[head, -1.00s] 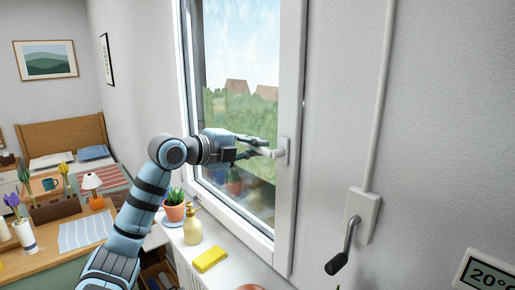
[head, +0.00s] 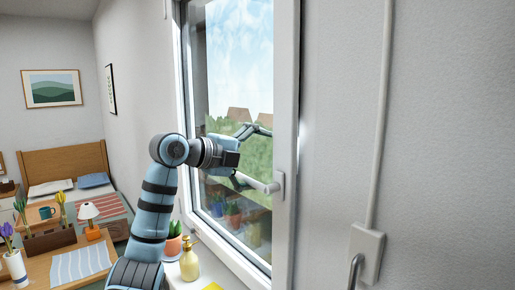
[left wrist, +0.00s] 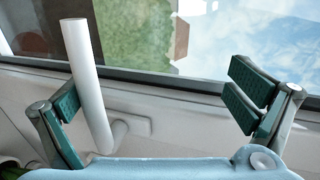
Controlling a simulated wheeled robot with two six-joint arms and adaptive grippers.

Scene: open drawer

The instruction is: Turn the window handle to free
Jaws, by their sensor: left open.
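The white window handle (head: 264,187) is on the right side of the window frame. Its lever lies roughly level and points left in the head view. My left gripper (head: 257,157) is wide open in front of the window, with one finger above the lever and the other close to it. In the left wrist view the handle's lever (left wrist: 86,80) stands between the open fingers of my left gripper (left wrist: 155,105). It is close beside the left finger, and the other finger is well apart from it. My right gripper is not in view.
A wall box with a crank (head: 368,256) is right of the window. On the sill below are a yellow soap bottle (head: 189,262) and a potted plant (head: 173,243). A table (head: 50,268) with flowers and a lamp is at the left.

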